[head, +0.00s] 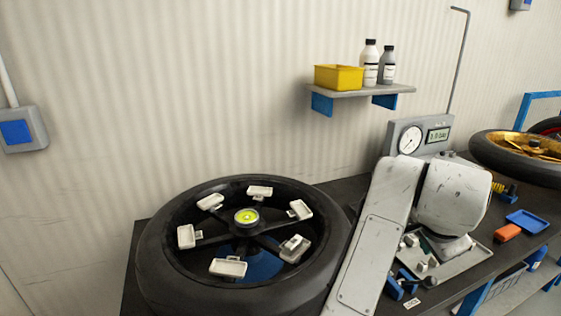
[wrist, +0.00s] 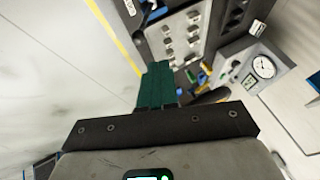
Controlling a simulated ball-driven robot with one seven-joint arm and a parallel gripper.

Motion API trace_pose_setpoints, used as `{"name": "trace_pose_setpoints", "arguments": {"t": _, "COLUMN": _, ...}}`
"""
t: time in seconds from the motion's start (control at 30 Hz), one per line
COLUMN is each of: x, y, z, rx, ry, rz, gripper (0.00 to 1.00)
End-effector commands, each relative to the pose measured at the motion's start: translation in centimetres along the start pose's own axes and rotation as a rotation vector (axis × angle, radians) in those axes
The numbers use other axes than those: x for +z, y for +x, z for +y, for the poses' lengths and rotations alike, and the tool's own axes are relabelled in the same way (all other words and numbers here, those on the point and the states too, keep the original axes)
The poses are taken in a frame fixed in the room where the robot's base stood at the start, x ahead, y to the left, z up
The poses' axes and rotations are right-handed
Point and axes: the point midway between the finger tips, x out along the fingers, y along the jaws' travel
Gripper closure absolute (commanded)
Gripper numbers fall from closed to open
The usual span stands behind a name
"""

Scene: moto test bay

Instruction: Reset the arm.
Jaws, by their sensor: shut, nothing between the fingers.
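My gripper (wrist: 158,75) shows in the wrist view as two green fingers pressed together, with nothing between them. It points over the dark bench and a grey panel with several pale pieces. In the head view my arm is bent on the right side, in front of the gauge and over a light grey tray (head: 462,266). The gripper itself is mostly hidden there behind my arm.
A black wheel (head: 160,262) with several white dishes lies on the bench at left. A gauge box (head: 437,124) stands behind my arm, also in the wrist view (wrist: 262,68). A wall shelf (head: 350,92) holds a yellow bin and two bottles. A gold-rimmed wheel (head: 488,152) lies far right.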

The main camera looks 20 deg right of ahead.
Motion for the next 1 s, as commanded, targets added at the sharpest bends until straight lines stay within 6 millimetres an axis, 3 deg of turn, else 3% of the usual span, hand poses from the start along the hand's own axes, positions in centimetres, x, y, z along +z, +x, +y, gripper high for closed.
{"name": "trace_pose_setpoints", "arguments": {"t": 0.27, "x": -0.2, "y": 2.1, "z": 1.6, "rx": -0.014, "ry": -0.184, "rz": 0.058, "gripper": 1.0}}
{"name": "trace_pose_setpoints", "arguments": {"t": 0.57, "x": 3.0, "y": 7.3, "z": 6.9, "rx": -0.021, "ry": -0.692, "rz": 0.063, "gripper": 1.0}}
{"name": "trace_pose_setpoints", "arguments": {"t": 0.77, "x": 7.7, "y": 10.6, "z": 13.3, "rx": -0.018, "ry": -1.029, "rz": -0.05, "gripper": 1.0}}
{"name": "trace_pose_setpoints", "arguments": {"t": 1.0, "x": 15.1, "y": 12.6, "z": 23.7, "rx": -0.049, "ry": -1.372, "rz": -0.303, "gripper": 1.0}}
